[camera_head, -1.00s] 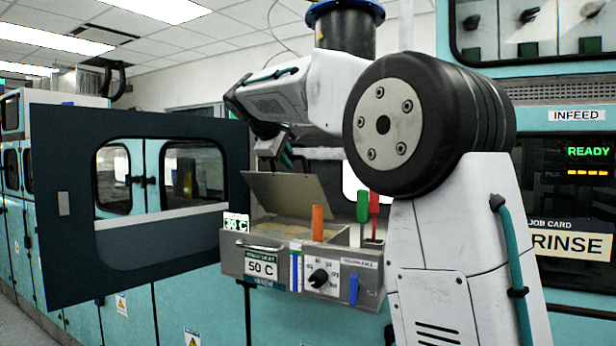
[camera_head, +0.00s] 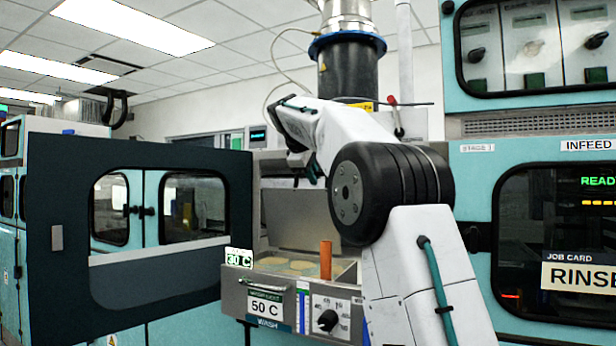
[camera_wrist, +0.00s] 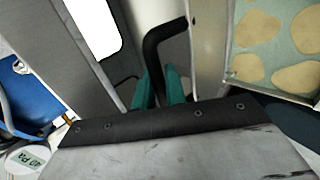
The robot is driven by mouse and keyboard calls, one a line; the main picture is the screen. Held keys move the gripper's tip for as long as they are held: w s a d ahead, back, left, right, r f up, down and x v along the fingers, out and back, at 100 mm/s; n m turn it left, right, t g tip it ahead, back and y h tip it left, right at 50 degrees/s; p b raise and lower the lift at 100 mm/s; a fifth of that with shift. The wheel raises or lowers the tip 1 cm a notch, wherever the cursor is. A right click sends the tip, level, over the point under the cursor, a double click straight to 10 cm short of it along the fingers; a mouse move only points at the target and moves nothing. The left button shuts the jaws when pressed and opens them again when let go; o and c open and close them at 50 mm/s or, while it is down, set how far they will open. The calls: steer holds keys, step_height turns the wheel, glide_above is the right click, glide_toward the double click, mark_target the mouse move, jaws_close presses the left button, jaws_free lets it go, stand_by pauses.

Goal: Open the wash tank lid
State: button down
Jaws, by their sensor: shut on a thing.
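The wash tank (camera_head: 270,303) is a grey metal box with a "50 C" card and a WASH label, and pale foam patches show inside. Its grey lid (camera_head: 305,232) stands raised, close to upright, at the back of the tank. In the wrist view, my gripper (camera_wrist: 157,88) has its teal fingers shut on the lid's black bent handle (camera_wrist: 160,40). The lid (camera_wrist: 208,45) shows there nearly edge-on, beside the foamy tank interior. In the head view, my arm partly hides the tank's right side, and the grip is hard to make out.
A dark framed door (camera_head: 75,250) with a window stands open left of the tank. An orange upright piece (camera_head: 326,260) stands at the tank. The INFEED cabinet (camera_head: 475,190) with a RINSE job card is close on the right.

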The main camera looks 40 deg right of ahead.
steer(key=shift+d, duration=0.1)
steer(key=c, duration=1.8)
jaws_free()
steer(key=shift+v, duration=3.9)
